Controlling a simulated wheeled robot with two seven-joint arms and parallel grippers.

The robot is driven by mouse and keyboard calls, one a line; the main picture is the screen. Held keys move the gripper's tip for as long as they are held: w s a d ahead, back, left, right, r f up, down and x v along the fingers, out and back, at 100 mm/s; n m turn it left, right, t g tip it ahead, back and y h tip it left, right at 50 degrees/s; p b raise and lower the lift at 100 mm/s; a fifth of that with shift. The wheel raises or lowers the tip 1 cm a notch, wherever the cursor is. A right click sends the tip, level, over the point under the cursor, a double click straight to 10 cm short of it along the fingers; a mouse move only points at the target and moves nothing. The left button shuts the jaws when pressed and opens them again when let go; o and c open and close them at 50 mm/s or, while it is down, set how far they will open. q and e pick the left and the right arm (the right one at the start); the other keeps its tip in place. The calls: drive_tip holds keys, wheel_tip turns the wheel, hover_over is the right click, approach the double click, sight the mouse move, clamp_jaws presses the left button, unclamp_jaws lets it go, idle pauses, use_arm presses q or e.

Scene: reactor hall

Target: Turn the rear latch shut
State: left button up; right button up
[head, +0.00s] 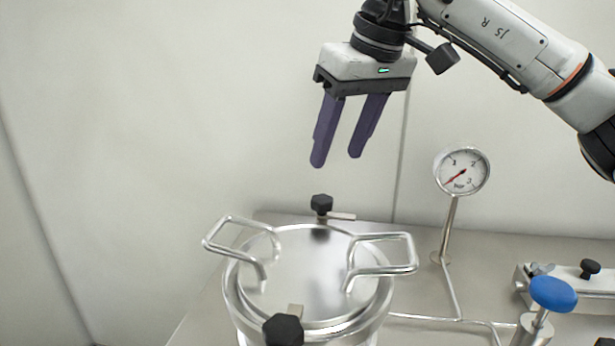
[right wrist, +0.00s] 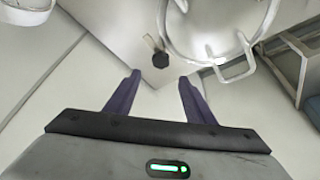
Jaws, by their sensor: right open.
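The rear latch (head: 322,205) has a black knob and a short metal bar behind the steel vessel (head: 315,270). In the head view its bar points to the right, beside the lid rather than over it. It also shows in the right wrist view (right wrist: 160,59), between and beyond the fingertips. My right gripper (head: 336,160) is open and empty, with its purple fingers pointing down above the latch and clear of it. The front latch (head: 284,330) has a black knob at the vessel's near rim. My left gripper is not in view.
Two wire handles, left (head: 240,240) and right (head: 385,255), rise from the lid. A pressure gauge (head: 462,171) stands on a stem to the right. A blue-knobbed valve (head: 553,294) is at the lower right. The wall rises close behind the table (head: 415,290).

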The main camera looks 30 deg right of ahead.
sight(323, 199)
drive_tip(key=x, duration=0.8)
drive_tip(key=shift+s+f+b, duration=0.2)
drive_tip(key=shift+s+b, duration=0.1)
drive_tip(key=shift+w+f, duration=0.25)
drive_tip(key=shift+f, duration=0.35)
drive_tip(key=c, duration=1.1)
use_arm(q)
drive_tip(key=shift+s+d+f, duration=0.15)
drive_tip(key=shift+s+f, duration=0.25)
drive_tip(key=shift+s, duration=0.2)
use_arm(e)
drive_tip(key=shift+o, duration=0.2)
